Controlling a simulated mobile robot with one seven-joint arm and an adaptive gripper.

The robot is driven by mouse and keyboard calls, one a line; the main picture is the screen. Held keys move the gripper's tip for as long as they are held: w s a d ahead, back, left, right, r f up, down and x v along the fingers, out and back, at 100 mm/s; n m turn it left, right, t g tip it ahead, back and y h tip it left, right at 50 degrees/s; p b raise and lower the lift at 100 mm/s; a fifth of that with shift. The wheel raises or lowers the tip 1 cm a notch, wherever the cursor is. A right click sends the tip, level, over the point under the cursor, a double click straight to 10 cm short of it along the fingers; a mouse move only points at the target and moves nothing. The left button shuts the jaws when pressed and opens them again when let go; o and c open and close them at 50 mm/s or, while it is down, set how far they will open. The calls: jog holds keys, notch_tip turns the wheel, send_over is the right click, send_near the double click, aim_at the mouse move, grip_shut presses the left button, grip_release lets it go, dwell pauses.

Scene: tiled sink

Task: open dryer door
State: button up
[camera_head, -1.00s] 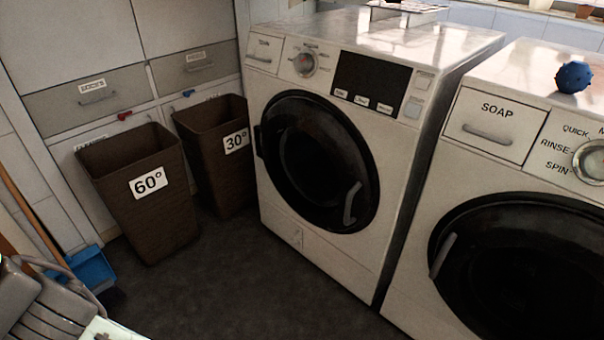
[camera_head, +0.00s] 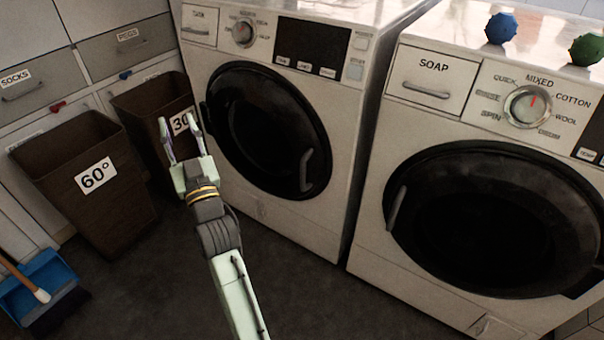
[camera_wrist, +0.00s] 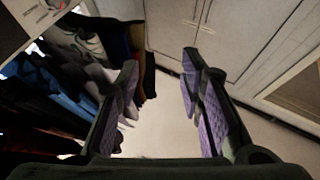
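The left machine (camera_head: 290,215) is white, with a dark display and a small drawer whose label is hard to read. I take it for the dryer, since the right machine's drawer reads SOAP. Its round black door (camera_head: 262,125) looks closed, and a curved grey handle (camera_head: 307,170) sits on the door's right side. My gripper (camera_head: 178,128) is open and empty, pointing away from me, left of the door and in front of the 30° basket. In the wrist view the fingers with purple pads (camera_wrist: 160,80) are spread, with nothing between them. The dryer handle cannot be identified there.
The right washing machine (camera_head: 420,135) has a closed-looking black door (camera_head: 490,220). Brown baskets marked 60° (camera_head: 125,205) and 30° (camera_head: 145,115) stand at left. A blue dustpan (camera_head: 40,285) lies front left. Blue (camera_head: 500,28) and green (camera_head: 587,48) spiky balls sit on the right machine. Floor before the dryer is clear.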

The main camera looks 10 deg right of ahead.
jog(key=w+d+f+m+g+h, duration=0.25)
jog(key=d+f+h, duration=0.35)
jog(key=d+f, duration=0.85)
jog(key=m+g+h, duration=0.3)
jog(key=h, duration=0.1)
send_near(303, 177)
jog(key=shift+t, duration=0.25)
jog(key=w, duration=0.3)
jog(key=w+d, duration=0.1)
jog(key=w, duration=0.3)
jog(key=w+d, duration=0.1)
jog(key=w, duration=0.2)
jog(key=shift+w+f+b, duration=0.3)
jog(key=shift+w, duration=0.1)
jog(key=shift+c, duration=0.6)
grip_shut()
